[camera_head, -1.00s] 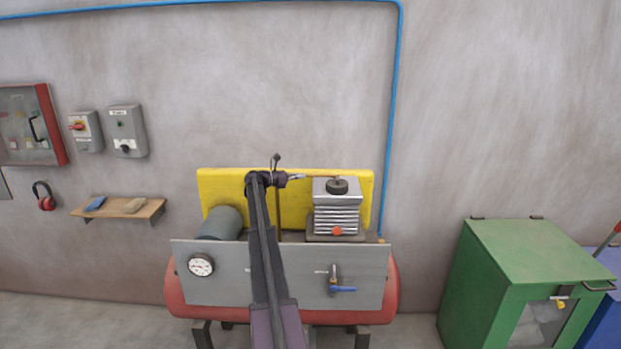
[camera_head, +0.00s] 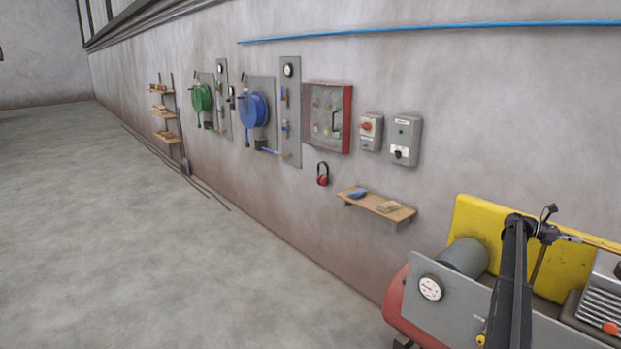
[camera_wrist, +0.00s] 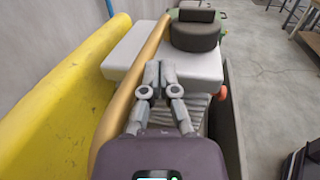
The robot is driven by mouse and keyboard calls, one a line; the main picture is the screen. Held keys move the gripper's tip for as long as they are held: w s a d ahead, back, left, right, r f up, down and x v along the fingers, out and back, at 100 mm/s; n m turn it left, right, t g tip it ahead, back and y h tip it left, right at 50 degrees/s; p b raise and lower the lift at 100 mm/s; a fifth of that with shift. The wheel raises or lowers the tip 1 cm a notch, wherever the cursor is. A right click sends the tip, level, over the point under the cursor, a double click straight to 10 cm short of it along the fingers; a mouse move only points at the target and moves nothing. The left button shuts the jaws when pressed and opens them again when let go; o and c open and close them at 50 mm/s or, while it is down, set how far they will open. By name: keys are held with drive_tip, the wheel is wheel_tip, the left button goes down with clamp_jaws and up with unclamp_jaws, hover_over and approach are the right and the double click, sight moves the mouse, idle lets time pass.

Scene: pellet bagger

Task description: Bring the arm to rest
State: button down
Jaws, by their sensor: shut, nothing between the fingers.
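My arm reaches up over the compressor, seen at the lower right in the head view. My gripper (camera_head: 570,238) points right, in front of the yellow guard (camera_head: 482,222). In the wrist view my gripper (camera_wrist: 159,74) has its two grey fingers together with nothing between them. A copper pipe (camera_wrist: 146,58) runs close along its left side. The finned compressor head (camera_wrist: 128,50), with a dark round cap (camera_wrist: 195,36), lies beyond and below the fingers. Whether the fingers touch the pipe or the head, I cannot tell.
The red tank (camera_head: 398,312) carries a grey panel with a gauge (camera_head: 430,288). A wooden shelf (camera_head: 392,213), ear defenders (camera_head: 322,174), switch boxes (camera_head: 404,140) and hose reels (camera_head: 254,109) are on the wall. The floor (camera_head: 150,250) to the left is clear.

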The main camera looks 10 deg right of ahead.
drive_tip(key=w+a+f+m+t+y, duration=0.1)
drive_tip(key=w+a+f+t, duration=0.2)
drive_tip(key=a, duration=1.2)
drive_tip(key=w+a+f+m+t+y, duration=0.15)
drive_tip(key=a+f+t, duration=0.35)
drive_tip(key=a, duration=0.9)
drive_tip(key=w+a+f+m+t+y, duration=0.15)
drive_tip(key=a+f, duration=0.35)
drive_tip(key=a, duration=1)
drive_tip(key=s+a+f+m+t+y, duration=0.1)
drive_tip(key=s+a, duration=0.3)
drive_tip(key=a, duration=0.9)
drive_tip(key=s+a+f+m+t+y, duration=0.1)
drive_tip(key=s+a+y, duration=0.3)
drive_tip(key=a, duration=1)
drive_tip(key=s+a+f+m+t+y, duration=0.2)
drive_tip(key=s+a, duration=0.3)
drive_tip(key=a, duration=0.9)
drive_tip(key=shift+s+a+f+y, duration=0.25)
drive_tip(key=shift+s+f+y, duration=0.15)
drive_tip(key=shift+f, duration=0.4)
